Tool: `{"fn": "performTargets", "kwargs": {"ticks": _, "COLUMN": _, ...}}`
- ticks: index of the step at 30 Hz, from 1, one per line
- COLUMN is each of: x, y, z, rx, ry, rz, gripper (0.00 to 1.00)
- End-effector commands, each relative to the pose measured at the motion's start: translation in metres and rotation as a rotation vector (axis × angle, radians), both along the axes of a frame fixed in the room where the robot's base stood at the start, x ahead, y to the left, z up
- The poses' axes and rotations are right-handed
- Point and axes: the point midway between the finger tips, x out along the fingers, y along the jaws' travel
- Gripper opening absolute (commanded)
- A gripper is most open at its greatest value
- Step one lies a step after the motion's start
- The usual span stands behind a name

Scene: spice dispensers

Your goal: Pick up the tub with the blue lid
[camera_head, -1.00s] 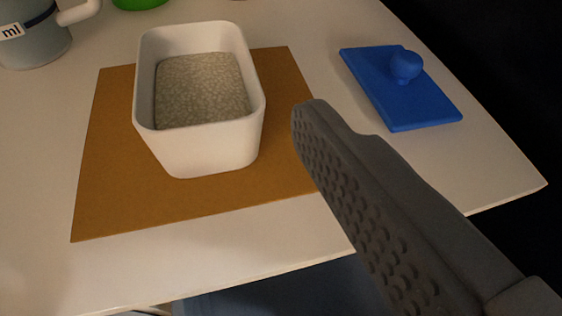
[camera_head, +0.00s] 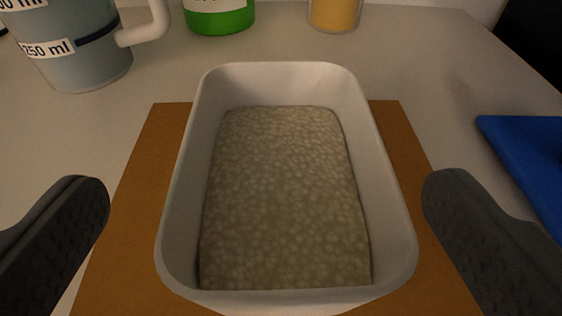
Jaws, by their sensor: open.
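The white tub (camera_head: 380,170) stands uncovered on a brown mat (camera_head: 150,150), with a pale, grainy filling (camera_head: 285,200) inside. The blue lid (camera_head: 530,155) lies apart from it on the table at the right, cut off by the picture edge. My gripper (camera_head: 265,195) is open, with one finger at the left and one at the right of the tub in the picture. Gaps show between both fingers and the tub walls. The fingers hold nothing.
A grey measuring jug (camera_head: 80,65) with a white handle stands at the back left. A green-based container (camera_head: 220,18) and a yellow container (camera_head: 335,14) stand behind the tub. The table (camera_head: 430,60) is bare between the tub and the back right.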

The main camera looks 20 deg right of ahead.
Motion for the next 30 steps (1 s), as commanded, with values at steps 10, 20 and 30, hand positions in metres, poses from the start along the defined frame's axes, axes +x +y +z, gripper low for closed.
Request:
{"fn": "performTargets", "kwargs": {"ticks": 10, "x": 0.033, "y": -0.020, "z": -0.019, "rx": 0.000, "ry": 0.003, "rz": 0.000, "gripper": 1.00}}
{"fn": "performTargets", "kwargs": {"ticks": 20, "x": 0.039, "y": -0.022, "z": -0.017, "rx": 0.001, "ry": 0.000, "rz": 0.001, "gripper": 0.94}}
{"fn": "performTargets", "kwargs": {"ticks": 30, "x": 0.039, "y": -0.021, "z": -0.017, "rx": 0.001, "ry": 0.000, "rz": 0.002, "gripper": 0.45}}
